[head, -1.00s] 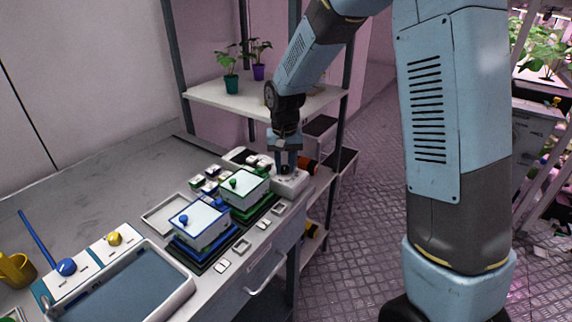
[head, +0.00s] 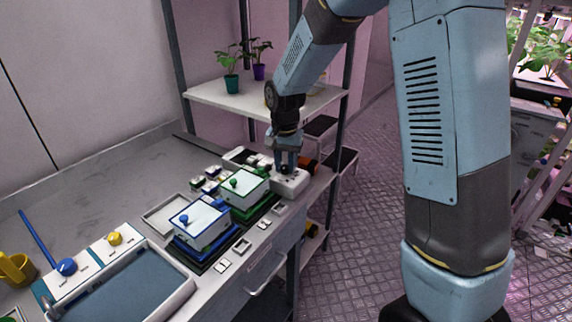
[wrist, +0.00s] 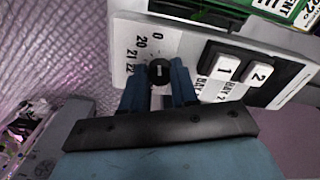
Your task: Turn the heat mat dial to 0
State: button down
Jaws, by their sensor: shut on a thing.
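The heat mat dial (wrist: 159,72) is a small black knob with a short white mark, on a white control box (wrist: 124,50) with printed numbers 0, 20, 21 and 22. The mark runs roughly up and down in the wrist view, and the 0 lies above the knob; its exact setting is hard to read. My gripper (wrist: 159,88) has its two blue fingers shut on the dial, one on each side. In the head view my gripper (head: 287,164) points down onto the white box (head: 291,184) at the bench's far right end.
Two buttons, 1 (wrist: 223,71) and 2 (wrist: 258,74), sit beside the dial. A green-based box (head: 243,188) and a blue-based box (head: 200,222) stand close to the control box. A shelf (head: 225,97) with potted plants rises behind. A tray (head: 180,295) lies at the front left.

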aim_at(285, 166)
jog(key=c, duration=0.9)
grip_release()
jog(key=shift+o, duration=0.2)
notch_tip(285, 166, up, 14)
jog(key=shift+f, duration=0.15)
